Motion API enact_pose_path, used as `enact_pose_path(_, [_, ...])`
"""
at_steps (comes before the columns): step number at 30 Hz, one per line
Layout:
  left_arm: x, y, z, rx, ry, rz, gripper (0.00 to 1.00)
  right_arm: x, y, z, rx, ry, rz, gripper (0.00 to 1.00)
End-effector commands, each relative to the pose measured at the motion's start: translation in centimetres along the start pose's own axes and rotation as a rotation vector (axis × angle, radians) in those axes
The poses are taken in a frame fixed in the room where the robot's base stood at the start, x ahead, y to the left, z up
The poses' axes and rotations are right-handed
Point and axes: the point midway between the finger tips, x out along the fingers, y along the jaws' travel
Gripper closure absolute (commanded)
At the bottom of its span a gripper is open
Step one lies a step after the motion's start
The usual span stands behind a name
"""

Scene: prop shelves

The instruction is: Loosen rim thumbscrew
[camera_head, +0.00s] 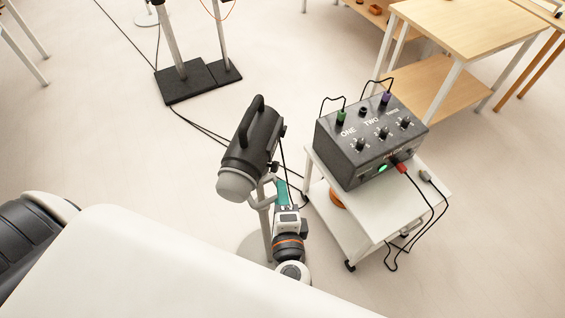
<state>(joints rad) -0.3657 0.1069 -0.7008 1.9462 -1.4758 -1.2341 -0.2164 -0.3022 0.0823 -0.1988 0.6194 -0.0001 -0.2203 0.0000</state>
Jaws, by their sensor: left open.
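A black stage lamp (254,140) with a handle on top and a pale grey front end stands on a grey stand (265,225), tilted down to the left. A small dark knob (274,167) shows low on its right side, near the front end; I cannot tell for sure that it is the rim thumbscrew. My left gripper (282,186) reaches up from the bottom of the head view, with teal parts at its tip. It is open, just below and right of this knob. Whether it touches anything is hard to see. My right gripper is not in view.
A dark control box (358,162) with knobs and cables sits on a white cart (335,182) close to the right of my gripper. A wooden table (468,25) stands behind. Black base plates (188,85) lie at the upper left. Open floor lies left of the lamp.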

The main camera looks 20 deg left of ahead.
Motion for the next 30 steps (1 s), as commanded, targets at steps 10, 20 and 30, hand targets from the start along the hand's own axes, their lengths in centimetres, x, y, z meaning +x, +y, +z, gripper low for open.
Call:
enact_pose_path(10, [7.0,0.4,-0.1,0.002,0.001,0.002,0.49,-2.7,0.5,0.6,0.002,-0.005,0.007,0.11])
enact_pose_path(20, [10.4,0.1,0.0,-0.001,-0.001,-0.001,0.49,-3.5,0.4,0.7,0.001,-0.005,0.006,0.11])
enact_pose_path(30, [10.5,0.0,0.0,-0.001,0.000,-0.002,0.57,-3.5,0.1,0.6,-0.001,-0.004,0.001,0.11])
